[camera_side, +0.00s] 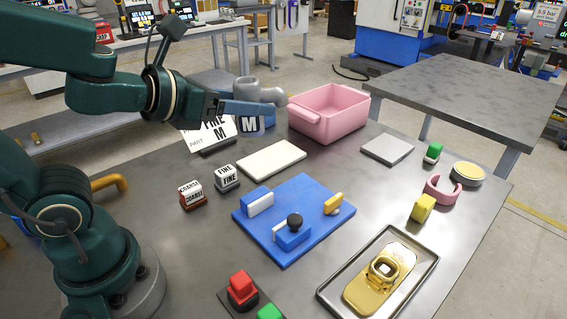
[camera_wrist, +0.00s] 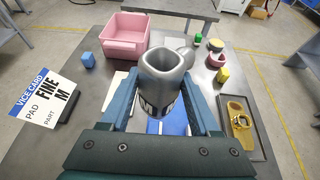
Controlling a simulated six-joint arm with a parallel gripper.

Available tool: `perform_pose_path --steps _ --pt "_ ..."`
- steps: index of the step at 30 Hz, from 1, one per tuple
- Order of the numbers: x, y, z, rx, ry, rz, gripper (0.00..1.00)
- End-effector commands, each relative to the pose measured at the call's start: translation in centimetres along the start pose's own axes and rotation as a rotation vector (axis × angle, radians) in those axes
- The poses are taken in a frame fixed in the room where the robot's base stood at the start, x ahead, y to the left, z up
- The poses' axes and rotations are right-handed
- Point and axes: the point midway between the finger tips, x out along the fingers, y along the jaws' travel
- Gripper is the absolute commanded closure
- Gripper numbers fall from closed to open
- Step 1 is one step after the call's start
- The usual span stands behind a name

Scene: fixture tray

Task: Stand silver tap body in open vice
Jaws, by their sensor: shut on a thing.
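My gripper (camera_side: 246,108) is shut on the silver tap body (camera_side: 259,92) and holds it high above the table, left of the pink bin. In the wrist view the tap body (camera_wrist: 164,72) sits upright between the fingers, its square open mouth towards the camera and a spout to the right. A label with an "M" is on its side. The blue vice (camera_side: 290,220) lies on the table below, to the right of my gripper, with white-faced jaws apart, a black knob and a yellow piece. In the wrist view the tap body mostly hides the vice.
A pink bin (camera_side: 330,112) stands at the back. Pad blocks marked fine (camera_side: 227,178) and coarse (camera_side: 191,194) stand left of the vice. A gold part lies in a dark tray (camera_side: 325,292). The vice card (camera_wrist: 45,98) reads fine, M. A white plate (camera_side: 271,159) lies behind the vice.

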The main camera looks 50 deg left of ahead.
Motion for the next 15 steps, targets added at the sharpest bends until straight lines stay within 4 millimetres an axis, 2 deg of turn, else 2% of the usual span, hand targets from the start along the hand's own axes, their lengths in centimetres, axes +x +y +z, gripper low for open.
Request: perform_pose_path --steps 12,15 --pt "0.2 1.3 1.1 -0.032 -0.005 0.072 1.00" --pt "0.6 2.2 1.6 -0.049 -0.001 0.123 1.00"
